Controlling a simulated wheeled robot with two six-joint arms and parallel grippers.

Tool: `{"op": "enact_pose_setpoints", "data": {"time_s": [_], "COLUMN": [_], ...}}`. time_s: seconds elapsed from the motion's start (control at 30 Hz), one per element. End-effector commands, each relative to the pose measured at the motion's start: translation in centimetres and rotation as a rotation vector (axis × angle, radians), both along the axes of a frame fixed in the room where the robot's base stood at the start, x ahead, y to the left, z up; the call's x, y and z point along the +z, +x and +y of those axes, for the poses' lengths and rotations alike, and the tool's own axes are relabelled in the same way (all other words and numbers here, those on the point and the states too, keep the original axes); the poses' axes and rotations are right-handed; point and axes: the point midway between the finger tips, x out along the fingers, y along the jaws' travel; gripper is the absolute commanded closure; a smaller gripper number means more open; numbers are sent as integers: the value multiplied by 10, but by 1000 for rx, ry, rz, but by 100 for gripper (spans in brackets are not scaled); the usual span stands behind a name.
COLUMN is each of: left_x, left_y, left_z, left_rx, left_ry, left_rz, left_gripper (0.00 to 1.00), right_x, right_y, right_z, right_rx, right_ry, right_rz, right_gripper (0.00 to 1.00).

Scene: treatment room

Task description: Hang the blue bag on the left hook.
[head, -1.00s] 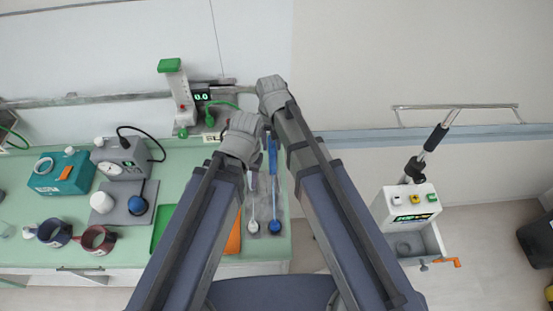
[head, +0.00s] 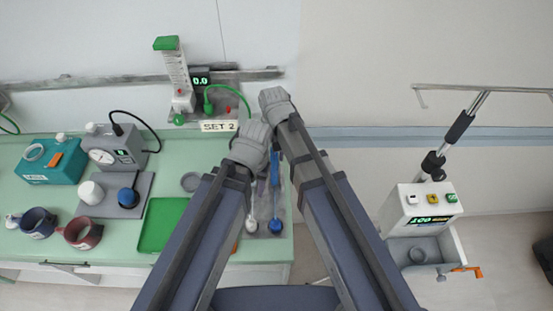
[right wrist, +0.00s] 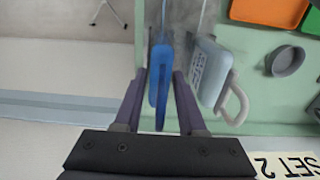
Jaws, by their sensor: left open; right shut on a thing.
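The blue bag (right wrist: 160,75) is seen nearly edge-on in the right wrist view, between the fingers of my right gripper (right wrist: 158,105), which is shut on it. In the head view a narrow blue strip (head: 275,168) shows between my arms; the rest is hidden. My right gripper (head: 275,98) is the upper one, in front of the wall. My left gripper (head: 247,140) is open, just below and left of it, over the counter's back edge. The left hook (head: 421,99) is the turned-down left end of the stand's top bar, right of both grippers. Nothing hangs on it.
A pump box (head: 425,207) and grey tray sit on the stand's pole. A green tray (head: 165,225), dish (head: 192,181), mugs and devices stand on the counter (head: 150,262). A light blue item (right wrist: 210,70) with a pale loop is right of the bag in the wrist view.

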Motion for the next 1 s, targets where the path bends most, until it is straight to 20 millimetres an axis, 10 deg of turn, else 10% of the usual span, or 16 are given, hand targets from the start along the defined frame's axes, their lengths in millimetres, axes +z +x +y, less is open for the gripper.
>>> {"op": "enact_pose_setpoints", "data": {"time_s": [0.5, 0.53, 0.8, 1.0], "left_x": [-13, -13, -11, -11], "left_y": [0, 0, 0, 0], "left_z": [0, 0, 0, 0], "left_rx": [-1, -1, 0, -1], "left_ry": [0, 0, 0, 0], "left_rz": [0, 0, 0, 0], "left_gripper": [50, 50, 50, 50], "right_x": [-13, -13, -12, -12], "right_y": [0, 0, 0, 0], "right_z": [4, 4, 4, 4], "right_rx": [1, 1, 1, 1], "right_ry": [0, 0, 0, 0], "right_rz": [0, 0, 0, 0], "right_gripper": [100, 59, 30, 30]}}
